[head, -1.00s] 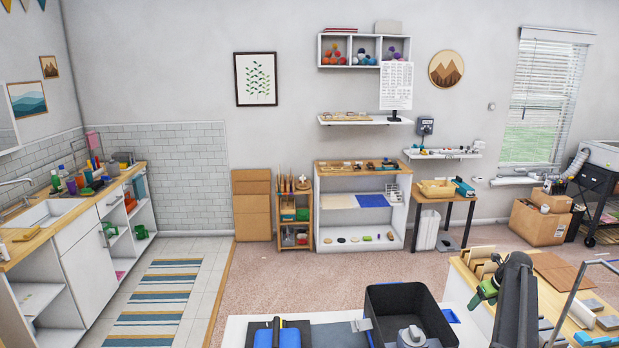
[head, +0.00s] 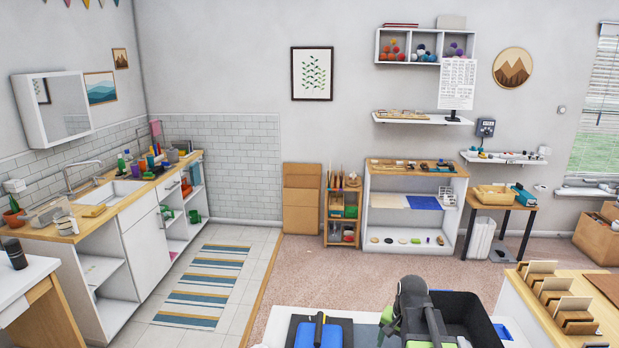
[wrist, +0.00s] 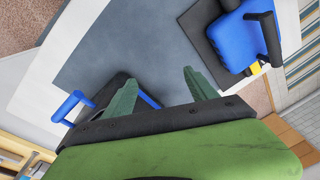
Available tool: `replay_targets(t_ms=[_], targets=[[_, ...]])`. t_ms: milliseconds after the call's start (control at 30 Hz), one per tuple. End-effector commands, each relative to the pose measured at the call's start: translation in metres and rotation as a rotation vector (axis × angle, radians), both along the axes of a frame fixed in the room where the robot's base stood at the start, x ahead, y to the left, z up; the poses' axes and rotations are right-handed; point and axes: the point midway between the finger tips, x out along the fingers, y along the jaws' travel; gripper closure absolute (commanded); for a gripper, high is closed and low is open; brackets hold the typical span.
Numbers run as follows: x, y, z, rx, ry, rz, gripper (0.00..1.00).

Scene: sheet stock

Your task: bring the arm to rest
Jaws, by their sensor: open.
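My gripper (head: 392,322) shows at the lower middle of the head view, green beside my dark arm. It is partly hidden by the arm and the frame edge. In the wrist view, the two grey-green fingers of my gripper (wrist: 160,92) stand apart, with nothing between them. Beyond them lie a grey sheet-like surface (wrist: 130,45) and a white tabletop (wrist: 62,55). My arm is raised in front of the black bin in the head view.
A black bin (head: 480,318) stands just right of my arm. A blue device on a black base (head: 318,332) sits to its left; it also shows in the wrist view (wrist: 240,38). A wooden counter with upright cards (head: 545,290) is at right. The carpet behind is clear.

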Motion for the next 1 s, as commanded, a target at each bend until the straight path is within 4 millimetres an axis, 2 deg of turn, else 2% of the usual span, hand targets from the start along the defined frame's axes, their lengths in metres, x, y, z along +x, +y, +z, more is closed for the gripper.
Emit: replay_targets(t_ms=[33,200,233,300,533,633,1000], targets=[[-0.017,0.023,0.0,-0.02,0.007,0.135,0.34],[-0.059,0.082,-0.001,-0.088,0.037,0.603,0.34],[-0.057,0.08,-0.021,-0.086,0.043,0.6,0.34],[-0.059,0.077,-0.045,-0.08,0.055,0.59,0.34],[-0.071,0.081,-0.096,-0.068,0.092,0.59,0.34],[-0.075,0.081,-0.105,-0.065,0.102,0.59,0.34],[-0.076,0.08,-0.102,-0.064,0.105,0.589,0.34]])
